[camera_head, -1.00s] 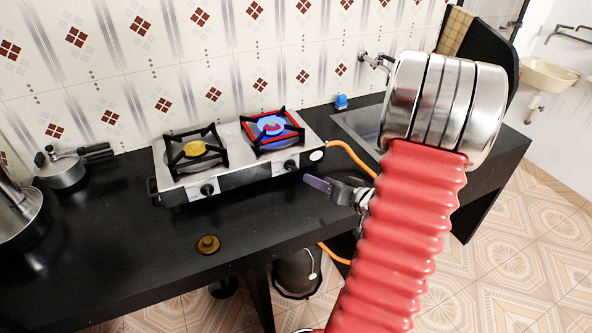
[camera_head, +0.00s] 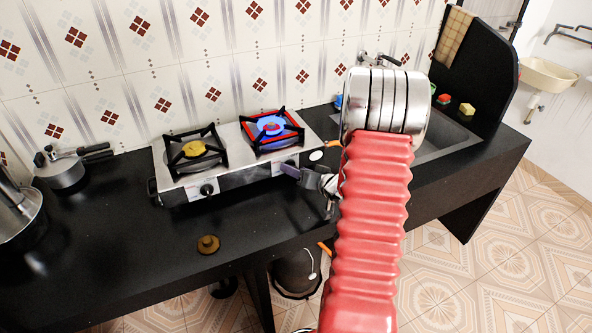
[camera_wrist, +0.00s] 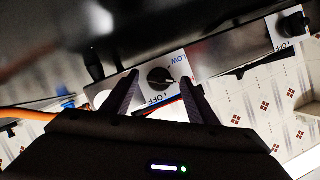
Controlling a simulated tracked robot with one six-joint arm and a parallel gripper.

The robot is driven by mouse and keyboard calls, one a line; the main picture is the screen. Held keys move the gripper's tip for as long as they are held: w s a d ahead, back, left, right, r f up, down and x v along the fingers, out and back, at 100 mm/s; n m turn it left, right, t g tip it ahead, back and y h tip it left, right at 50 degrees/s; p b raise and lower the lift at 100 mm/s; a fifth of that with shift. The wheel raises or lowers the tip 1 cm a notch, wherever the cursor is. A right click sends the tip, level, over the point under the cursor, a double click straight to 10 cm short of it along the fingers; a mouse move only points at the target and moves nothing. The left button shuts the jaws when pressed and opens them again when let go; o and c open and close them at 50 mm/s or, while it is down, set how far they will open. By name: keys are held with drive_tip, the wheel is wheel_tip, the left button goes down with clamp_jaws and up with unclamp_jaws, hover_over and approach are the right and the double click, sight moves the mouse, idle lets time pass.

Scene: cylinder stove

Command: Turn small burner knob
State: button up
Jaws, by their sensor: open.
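A two-burner stove (camera_head: 235,178) stands on the black counter. The right burner (camera_head: 271,126) shows a blue flame and a red square outline; the left burner (camera_head: 194,149) is yellow with no visible flame. The right knob (camera_head: 291,162) is partly hidden by my gripper (camera_head: 292,172), which is at the stove's front right. In the wrist view, this black knob (camera_wrist: 160,76) lies between my two open fingers, with apparent clearance on both sides. "LOW" and "OFF" labels show beside it. The left knob (camera_head: 207,190) is clear of my gripper. I cannot tell whether a fingertip touches the panel.
An orange hose (camera_head: 334,144) runs from the stove's right side. A sink (camera_head: 440,142) lies to the right, partly behind my arm. A brown round piece (camera_head: 208,244) is near the counter's front edge. A pressure cooker (camera_head: 64,168) stands at left. The counter before the stove is mostly bare.

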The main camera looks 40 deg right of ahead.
drive_tip(key=shift+w+f, duration=0.15)
drive_tip(key=shift+w, duration=0.35)
drive_tip(key=c, duration=1.1)
drive_tip(key=shift+o, duration=0.2)
drive_tip(key=shift+s+d, duration=0.15)
drive_tip(key=shift+d, duration=0.1)
drive_tip(key=shift+a, duration=0.15)
